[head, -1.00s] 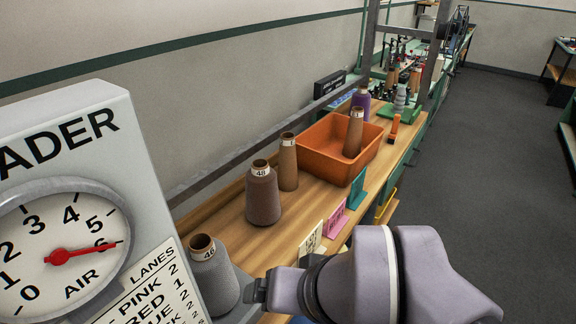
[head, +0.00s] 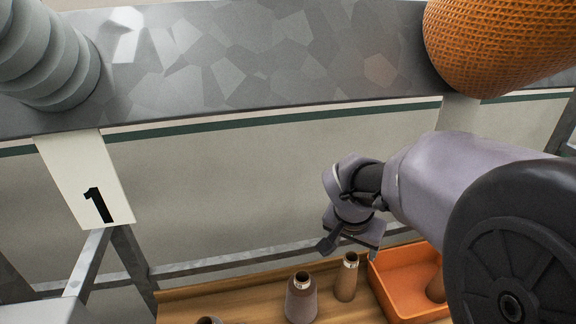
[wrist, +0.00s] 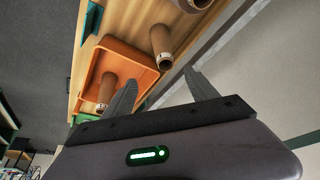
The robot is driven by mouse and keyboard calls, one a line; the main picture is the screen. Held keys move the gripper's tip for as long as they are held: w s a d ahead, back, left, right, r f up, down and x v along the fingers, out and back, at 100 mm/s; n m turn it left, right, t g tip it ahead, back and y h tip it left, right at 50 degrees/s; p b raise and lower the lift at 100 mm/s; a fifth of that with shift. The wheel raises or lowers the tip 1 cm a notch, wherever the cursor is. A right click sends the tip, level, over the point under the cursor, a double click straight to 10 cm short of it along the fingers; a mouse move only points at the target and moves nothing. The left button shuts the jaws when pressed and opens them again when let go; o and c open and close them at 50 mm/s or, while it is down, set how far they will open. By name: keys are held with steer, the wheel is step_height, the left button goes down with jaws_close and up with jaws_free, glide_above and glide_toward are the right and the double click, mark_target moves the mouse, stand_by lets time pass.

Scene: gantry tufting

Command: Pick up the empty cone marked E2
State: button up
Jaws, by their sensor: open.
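A bare brown cone (head: 346,279) with a white label at its top stands upright on the wooden bench, just left of the orange tray (head: 376,284). It also shows in the wrist view (wrist: 161,48). I cannot read E2 on either cone. My gripper (head: 350,243) is open and empty, above and behind the standing cone. In the wrist view its fingers (wrist: 160,82) point towards the cones, with a gap between them.
A wound brown-grey cone (head: 301,299) stands left of the bare cone, and another cone top (head: 209,321) shows at the bottom edge. A metal rail (head: 230,255) runs behind the bench (head: 240,302). A grey beam (head: 260,60) crosses above, with a large orange cone (head: 500,45).

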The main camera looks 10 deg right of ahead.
mark_target(351, 265)
steer(key=x, duration=0.5)
steer(key=w+b+x, duration=0.1)
steer(key=x, duration=0.5)
steer(key=b+x, duration=0.1)
steer(key=x, duration=0.5)
steer(key=shift+w+a, duration=0.25)
steer(key=shift+s, duration=0.15)
steer(key=shift+c, duration=1.1)
jaws_close()
